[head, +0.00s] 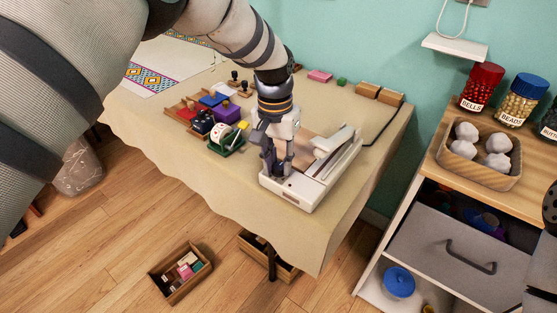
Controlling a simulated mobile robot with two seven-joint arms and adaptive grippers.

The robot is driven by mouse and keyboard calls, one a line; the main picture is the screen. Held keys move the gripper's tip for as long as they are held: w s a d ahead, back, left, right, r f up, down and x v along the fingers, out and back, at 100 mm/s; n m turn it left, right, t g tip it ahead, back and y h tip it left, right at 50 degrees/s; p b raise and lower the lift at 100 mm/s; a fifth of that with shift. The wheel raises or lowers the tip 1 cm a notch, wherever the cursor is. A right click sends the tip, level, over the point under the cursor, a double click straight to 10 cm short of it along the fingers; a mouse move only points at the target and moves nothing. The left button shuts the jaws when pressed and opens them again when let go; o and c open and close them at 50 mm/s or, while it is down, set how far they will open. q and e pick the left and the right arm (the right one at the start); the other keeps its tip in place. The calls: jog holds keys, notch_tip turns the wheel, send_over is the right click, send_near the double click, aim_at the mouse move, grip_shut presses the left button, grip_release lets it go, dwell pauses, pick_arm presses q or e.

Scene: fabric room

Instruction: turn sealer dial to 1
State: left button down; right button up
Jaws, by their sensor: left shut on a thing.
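The white sealer (309,190) sits near the front right corner of the cloth-covered table, its long arm slanting up to the back right. My left gripper (279,171) points down at the front left end of the sealer. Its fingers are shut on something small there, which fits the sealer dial. The dial itself is hidden by the fingers, so its number cannot be read. My right gripper is not visible; only dark parts of my right arm show at the right edge.
A dark cord runs behind the sealer. A wooden-topped cabinet (447,160) stands to the right. An open box (181,273) lies on the floor.

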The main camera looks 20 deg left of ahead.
aim_at(276, 165)
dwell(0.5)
pick_arm(q)
jog(key=c, duration=1.3)
grip_release()
jog(key=shift+c, duration=0.2)
notch_tip(276, 165, up, 12)
jog(key=shift+a, duration=0.3)
jog(key=shift+f, duration=0.1)
